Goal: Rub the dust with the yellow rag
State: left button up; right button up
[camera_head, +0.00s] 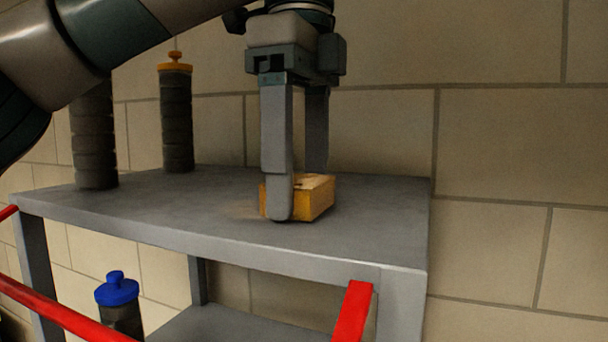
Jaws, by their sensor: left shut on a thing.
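The yellow rag (318,200) looks like a small yellow-orange block and rests on the grey top shelf, right of its middle. My left gripper (297,200) points straight down over it and is shut on it, with one finger in front and the other behind. A faint brownish patch of dust (240,211) shows on the shelf top just left of the rag. Part of the rag is hidden by the front finger. My right gripper is not in view.
The grey shelf unit (375,225) stands against a block wall. A dark bottle with an orange cap (176,115) and another dark bottle (94,140) stand at the back left. A blue-capped bottle (117,290) is below. Red bars (352,312) cross in front.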

aim_at(230, 202)
pick_arm(q)
jog(key=shift+w+a+f, duration=0.1)
jog(key=shift+w+a, duration=0.2)
jog(key=shift+a, duration=0.4)
jog(key=shift+w+a+f, duration=0.1)
jog(key=shift+w+a, duration=0.15)
jog(key=shift+a, duration=0.4)
jog(key=shift+a, duration=0.15)
jog(key=shift+w+a+r, duration=0.1)
jog(key=shift+w+a, duration=0.25)
jog(key=shift+a, duration=0.4)
jog(key=shift+w+a, duration=0.3)
jog(key=shift+a, duration=0.4)
jog(key=shift+d, duration=0.1)
jog(key=shift+w+a, duration=0.25)
jog(key=shift+a, duration=0.45)
jog(key=shift+w+a, duration=0.25)
jog(key=shift+a, duration=0.4)
jog(key=shift+w, duration=0.15)
